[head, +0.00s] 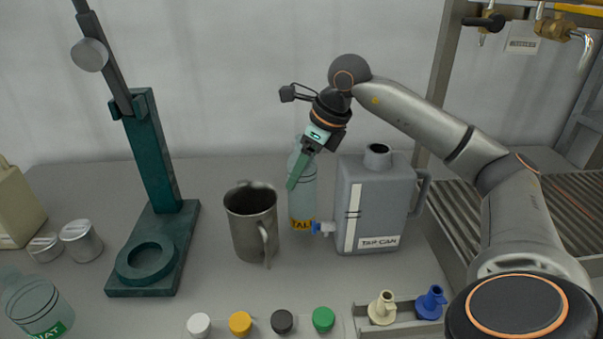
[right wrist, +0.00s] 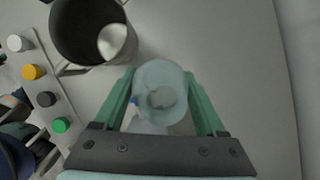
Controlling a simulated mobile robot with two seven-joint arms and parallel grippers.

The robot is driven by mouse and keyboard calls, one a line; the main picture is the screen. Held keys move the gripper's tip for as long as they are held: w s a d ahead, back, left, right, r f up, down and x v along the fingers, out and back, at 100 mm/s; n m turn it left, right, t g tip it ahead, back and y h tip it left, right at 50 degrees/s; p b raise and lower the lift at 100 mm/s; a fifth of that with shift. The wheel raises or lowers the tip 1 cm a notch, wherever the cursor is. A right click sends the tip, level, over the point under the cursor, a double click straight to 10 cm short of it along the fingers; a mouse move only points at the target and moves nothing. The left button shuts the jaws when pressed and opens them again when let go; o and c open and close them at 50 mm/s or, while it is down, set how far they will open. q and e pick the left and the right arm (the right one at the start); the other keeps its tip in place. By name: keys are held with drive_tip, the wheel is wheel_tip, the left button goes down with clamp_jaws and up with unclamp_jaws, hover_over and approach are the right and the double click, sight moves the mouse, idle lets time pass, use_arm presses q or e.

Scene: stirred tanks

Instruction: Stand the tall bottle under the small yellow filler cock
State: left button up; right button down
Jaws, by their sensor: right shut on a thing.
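The tall bottle (head: 302,207) is pale blue, see-through and upright, with a yellow label partly hidden at its base. It stands on the bench between the steel jug and the tap can. My right gripper (head: 298,172) is shut on its upper part from above; in the right wrist view the bottle (right wrist: 160,88) sits between the green fingers. I cannot tell surely which is the small yellow one. My left gripper is out of view.
The steel jug (head: 251,222) is close left of the bottle, and the grey tap can (head: 375,205) close right, its blue-tipped spout near the bottle. A slatted rack (head: 575,210) lies below the cocks. A green stand (head: 155,235) is at left; coloured caps (head: 240,323) are in front.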

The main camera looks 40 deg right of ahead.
drive_tip(key=shift+f, duration=0.25)
drive_tip(key=shift+f, duration=0.15)
unclamp_jaws()
drive_tip(key=shift+r, duration=0.2)
